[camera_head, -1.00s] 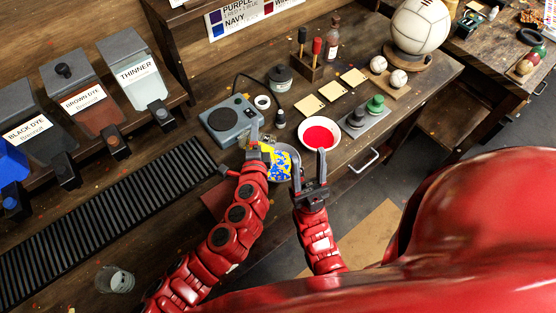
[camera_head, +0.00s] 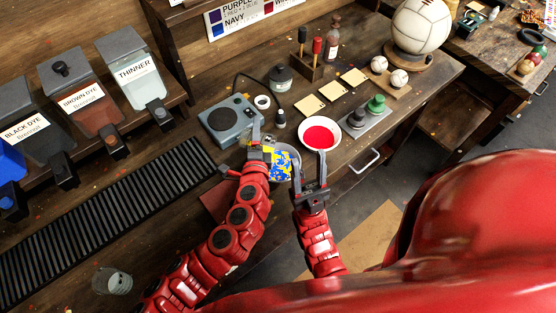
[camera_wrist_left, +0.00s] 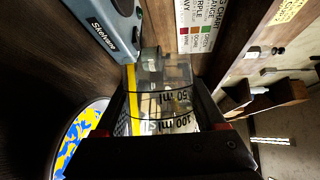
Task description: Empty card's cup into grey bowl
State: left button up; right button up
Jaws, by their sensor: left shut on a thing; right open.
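My left gripper (camera_head: 258,148) is shut on a clear measuring cup (camera_wrist_left: 172,98) with 50 ml and 100 ml marks. A yellow strip shows along the cup's left side in the left wrist view. The grey bowl (camera_head: 293,153) lies just right of my left gripper, with patchy blue and yellow inside. It also shows at the left edge of the left wrist view (camera_wrist_left: 64,130). My right gripper (camera_head: 309,172) is open at the bowl's right side; I cannot tell whether it touches the rim. A colour chart card (camera_head: 245,18) stands at the back.
A white bowl of red liquid (camera_head: 335,124) sits just beyond my right gripper. A blue-grey device (camera_head: 222,122) stands behind my left gripper. Black and green weights (camera_head: 376,104) stand to the right. Dye dispensers (camera_head: 95,105) line the left, above a black slatted grate (camera_head: 100,225).

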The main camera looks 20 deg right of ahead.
pick_arm(q)
jog(key=shift+f+m+b, duration=0.15)
jog(key=shift+m+b, duration=0.15)
jog(key=shift+b, duration=0.4)
